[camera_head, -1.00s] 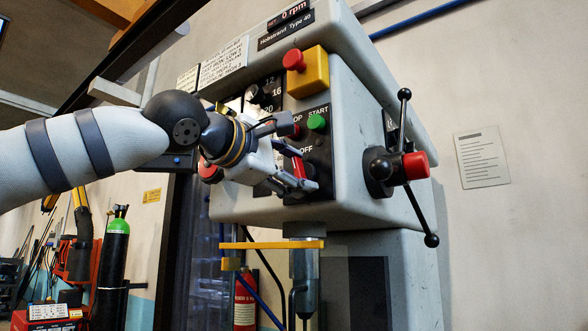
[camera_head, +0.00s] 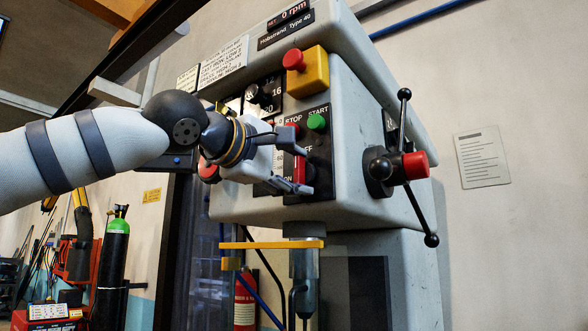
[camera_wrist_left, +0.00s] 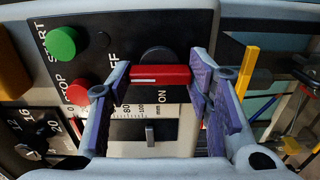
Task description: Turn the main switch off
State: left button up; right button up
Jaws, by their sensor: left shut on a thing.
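The main switch is a red bar handle (camera_head: 299,171) on a dark round knob (camera_wrist_left: 157,55), low on the machine's black control panel. In the head view the bar stands about upright. In the wrist view it lies crosswise, with its left end toward the partly hidden OFF label (camera_wrist_left: 113,70) and the ON label (camera_wrist_left: 162,95) below its middle. My left gripper (camera_head: 296,160) is at the switch. Its fingers (camera_wrist_left: 160,74) are spread along the bar's length, one at each end, shut on it. My right gripper is not in view.
Just above the handle are the red stop button (camera_wrist_left: 78,94) and green start button (camera_head: 316,122). A red emergency button (camera_head: 294,60) on a yellow box is higher up. A three-armed feed lever (camera_head: 396,166) sticks out at right. A yellow bar (camera_head: 272,245) lies below.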

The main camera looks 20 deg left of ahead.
pick_arm(q)
jog(key=o, duration=1.1)
jog(key=shift+w+a, duration=0.1)
jog(key=shift+o, duration=0.2)
jog(key=v, duration=1.2)
